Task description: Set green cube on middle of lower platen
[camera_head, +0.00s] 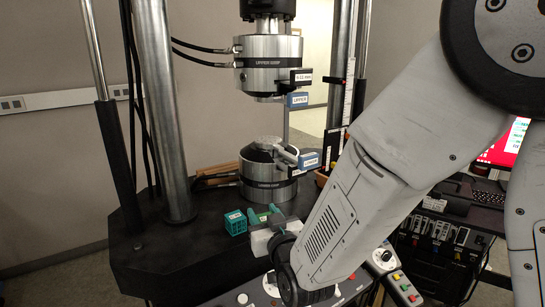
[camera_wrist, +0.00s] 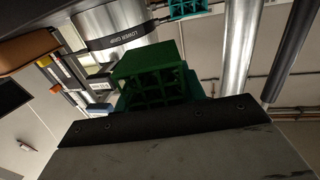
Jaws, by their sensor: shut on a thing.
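The green cube (camera_wrist: 152,76) is an open lattice block in the wrist view, held in my gripper (camera_wrist: 160,92). In the head view my gripper (camera_head: 265,217) is low over the machine's black base, in front of the lower grip, and mostly hides the cube. The lower platen (camera_head: 267,142) is a pale round disc on top of the steel lower grip (camera_head: 262,180). The cube is apart from it, lower and nearer the camera. The lower grip also shows at the top of the wrist view (camera_wrist: 112,22).
A teal lattice cube (camera_head: 236,224) with a label sits on the black base (camera_head: 180,245), left of my gripper. The upper grip (camera_head: 268,68) hangs above the platen. Blue-labelled parts (camera_head: 308,160) jut out right of the lower grip. A steel column (camera_head: 163,110) stands left.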

